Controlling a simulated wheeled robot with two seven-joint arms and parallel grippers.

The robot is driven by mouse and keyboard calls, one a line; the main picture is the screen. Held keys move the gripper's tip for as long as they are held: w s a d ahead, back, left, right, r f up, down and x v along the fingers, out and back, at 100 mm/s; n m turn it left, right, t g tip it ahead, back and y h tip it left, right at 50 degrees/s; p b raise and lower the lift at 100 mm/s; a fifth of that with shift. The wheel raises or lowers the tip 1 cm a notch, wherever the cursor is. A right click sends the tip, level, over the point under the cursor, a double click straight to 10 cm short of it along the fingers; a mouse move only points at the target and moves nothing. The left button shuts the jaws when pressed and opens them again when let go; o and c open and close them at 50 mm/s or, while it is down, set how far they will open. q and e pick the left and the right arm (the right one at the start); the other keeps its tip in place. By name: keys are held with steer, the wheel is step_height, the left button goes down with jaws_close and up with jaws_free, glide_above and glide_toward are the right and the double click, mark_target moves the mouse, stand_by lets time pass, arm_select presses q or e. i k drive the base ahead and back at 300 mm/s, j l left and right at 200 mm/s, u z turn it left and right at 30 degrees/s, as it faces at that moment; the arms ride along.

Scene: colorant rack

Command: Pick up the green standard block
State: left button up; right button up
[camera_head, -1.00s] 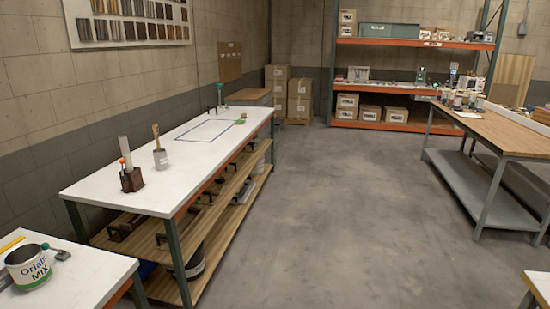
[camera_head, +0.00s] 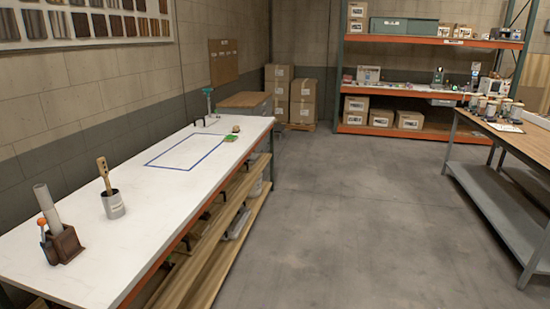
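A small flat green block (camera_head: 230,138) lies on the white-topped table (camera_head: 75,285), near its far right edge and just right of a blue outlined rectangle (camera_head: 150,164). A small brown object (camera_head: 236,129) sits just behind it. The green block is small and far off, so its details are hard to tell. Neither of my grippers shows in the head view.
A grey cup with a brush (camera_head: 113,205) and a brown holder (camera_head: 64,245) stand at the table's near left. A green-topped stand (camera_head: 208,104) is at its far end. A wooden-topped workbench (camera_head: 500,130) stands right. The floor (camera_head: 350,220) between is clear.

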mark_target(230, 139)
steer(key=i, duration=1.9)
steer(key=i+u, duration=0.1)
steer(key=i, duration=0.5)
steer(key=i+l+u, duration=0.1)
steer(key=i, duration=0.5)
steer(key=i+l+u, duration=0.1)
steer(key=i, duration=0.5)
steer(key=l, duration=0.1)
